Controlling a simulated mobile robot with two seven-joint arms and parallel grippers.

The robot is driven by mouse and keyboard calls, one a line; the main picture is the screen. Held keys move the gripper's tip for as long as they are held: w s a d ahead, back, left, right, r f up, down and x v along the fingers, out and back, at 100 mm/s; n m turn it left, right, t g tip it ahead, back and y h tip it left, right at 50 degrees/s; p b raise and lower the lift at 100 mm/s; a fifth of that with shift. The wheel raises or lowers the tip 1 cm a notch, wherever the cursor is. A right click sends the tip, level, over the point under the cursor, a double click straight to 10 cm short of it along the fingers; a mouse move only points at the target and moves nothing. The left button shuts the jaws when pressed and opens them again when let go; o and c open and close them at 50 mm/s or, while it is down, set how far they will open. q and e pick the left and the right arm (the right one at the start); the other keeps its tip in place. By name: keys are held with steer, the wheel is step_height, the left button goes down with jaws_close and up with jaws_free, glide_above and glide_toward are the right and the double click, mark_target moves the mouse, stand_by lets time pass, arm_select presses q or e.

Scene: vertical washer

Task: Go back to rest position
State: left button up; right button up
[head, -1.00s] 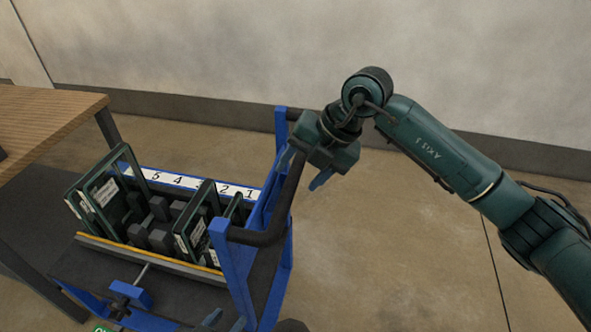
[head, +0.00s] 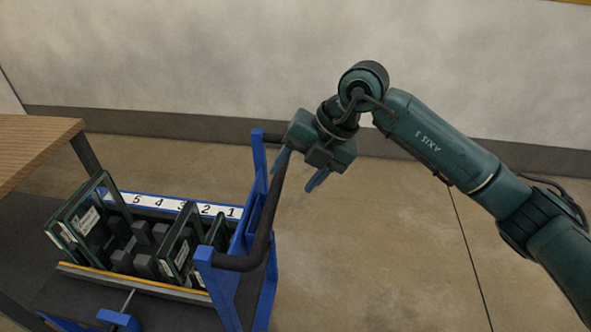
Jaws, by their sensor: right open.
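My right gripper (head: 298,172) is in the middle of the head view, at the end of the arm that comes in from the right. Its two blue fingers point down and stand apart, with nothing between them. In the picture it overlaps the upper end of the black handle (head: 262,225) of a blue cart frame (head: 226,290). I cannot tell whether it touches the handle. My left gripper is not in view.
The cart holds a rack with numbered slots (head: 170,203) and several dark framed plates (head: 92,215). A wooden table (head: 35,145) stands at the left. A grey wall (head: 230,60) runs along the back. The floor (head: 380,260) right of the cart is clear.

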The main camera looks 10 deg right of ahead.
steer(key=s+a+y, duration=0.1)
steer(key=s+a+f+g+y, duration=0.1)
steer(key=s+a, duration=0.1)
steer(key=s+a+n+g+y, duration=0.1)
steer(key=a, duration=0.1)
steer(key=shift+s+a+f+y, duration=0.25)
steer(key=shift+s+f+y, duration=0.05)
steer(key=shift+y, duration=0.1)
steer(key=s+a+y, duration=0.1)
steer(key=s+a+g+y, duration=0.1)
steer(key=s+a+y, duration=0.1)
steer(key=shift+r, duration=0.4)
step_height(320, 180, up, 3)
steer(key=s+a+m+t+y, duration=0.1)
steer(key=s+a+m+y, duration=0.1)
steer(key=y, duration=0.4)
steer(key=w+d+f+m+t+h, duration=0.3)
steer(key=d+f+m+t+h, duration=0.8)
steer(key=m+t, duration=1)
steer(key=s+d+f+m+g+h, duration=0.2)
steer(key=s+d+f+m+g, duration=0.2)
steer(key=f, duration=0.4)
steer(key=s+d+f+m+g+h, duration=0.2)
steer(key=s+d+f+m+g, duration=0.2)
steer(key=s+f, duration=0.4)
steer(key=shift+s+d+f+g+p, duration=0.2)
steer(key=shift+d+f+g+p, duration=0.15)
steer(key=shift+f+g, duration=0.4)
